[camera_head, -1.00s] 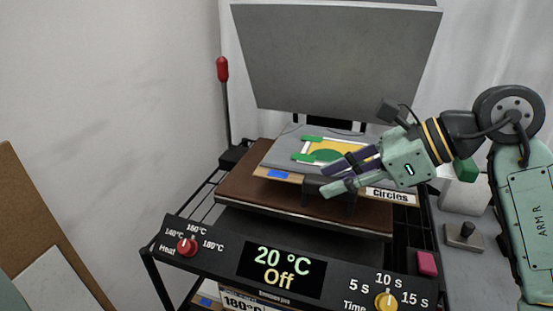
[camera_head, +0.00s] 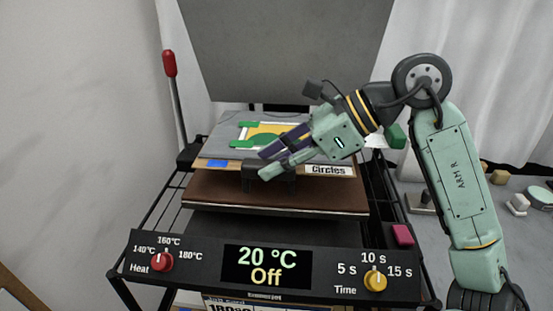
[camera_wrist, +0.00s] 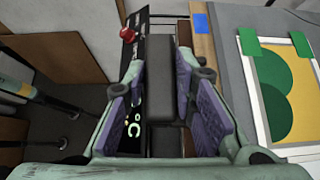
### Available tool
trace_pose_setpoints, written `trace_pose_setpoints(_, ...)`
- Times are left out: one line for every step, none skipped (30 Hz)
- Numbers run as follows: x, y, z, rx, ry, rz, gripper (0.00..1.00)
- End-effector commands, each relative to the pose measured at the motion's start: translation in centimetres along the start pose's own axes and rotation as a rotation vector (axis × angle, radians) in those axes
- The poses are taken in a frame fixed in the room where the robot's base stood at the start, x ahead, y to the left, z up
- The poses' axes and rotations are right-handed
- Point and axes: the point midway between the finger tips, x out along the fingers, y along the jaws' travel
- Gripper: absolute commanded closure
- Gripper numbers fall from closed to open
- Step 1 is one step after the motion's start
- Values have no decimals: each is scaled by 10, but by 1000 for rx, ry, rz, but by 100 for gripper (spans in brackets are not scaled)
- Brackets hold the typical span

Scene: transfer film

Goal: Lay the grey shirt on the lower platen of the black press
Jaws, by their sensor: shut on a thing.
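The grey shirt (camera_head: 222,137) lies flat on a wooden board (camera_head: 204,162) with a blue tag and a "Circles" label (camera_head: 330,170). A film with a green and yellow design (camera_head: 262,129) is on the shirt, with green tape at its edges. My gripper (camera_head: 264,163) is shut on the board's dark front handle (camera_head: 284,183), which also shows between the fingers in the wrist view (camera_wrist: 160,90). The board is over the brown lower platen (camera_head: 230,196) of the black press, roughly centred sideways. I cannot tell whether it touches. The grey upper platen (camera_head: 285,50) is raised.
The press panel (camera_head: 205,262) reads 20 °C, Off, with a red heat knob (camera_head: 162,262) and yellow time knob (camera_head: 375,280). A red-tipped lever (camera_head: 169,63) stands at left. A grey table (camera_head: 520,235) with small blocks is at right.

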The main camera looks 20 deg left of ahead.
Motion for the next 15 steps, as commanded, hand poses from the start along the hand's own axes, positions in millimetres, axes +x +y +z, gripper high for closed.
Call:
trace_pose_setpoints(0, 0, 0, -2, -1, -2, 100)
trace_pose_setpoints(0, 0, 0, -2, -1, -3, 100)
trace_pose_setpoints(0, 0, -1, -2, 0, -4, 100)
trace_pose_setpoints(0, 0, -1, -2, 1, -5, 100)
trace_pose_setpoints(0, 0, -2, -2, 2, -7, 100)
trace_pose_setpoints(0, 0, -3, -3, 3, -9, 100)
trace_pose_setpoints(1, 0, -3, -3, 4, -11, 100)
trace_pose_setpoints(2, 0, -5, -2, 4, -11, 100)
trace_pose_setpoints(5, 0, -8, -2, 4, -10, 100)
trace_pose_setpoints(6, 0, -11, -2, 4, -10, 100)
trace_pose_setpoints(8, 0, -13, -2, 4, -10, 100)
trace_pose_setpoints(11, 0, -16, -2, 4, -10, 100)
trace_pose_setpoints(13, 0, -19, -2, 4, -10, 100)
trace_pose_setpoints(15, 1, -22, -2, 4, -10, 100)
trace_pose_setpoints(18, 1, -25, -3, 4, -10, 100)
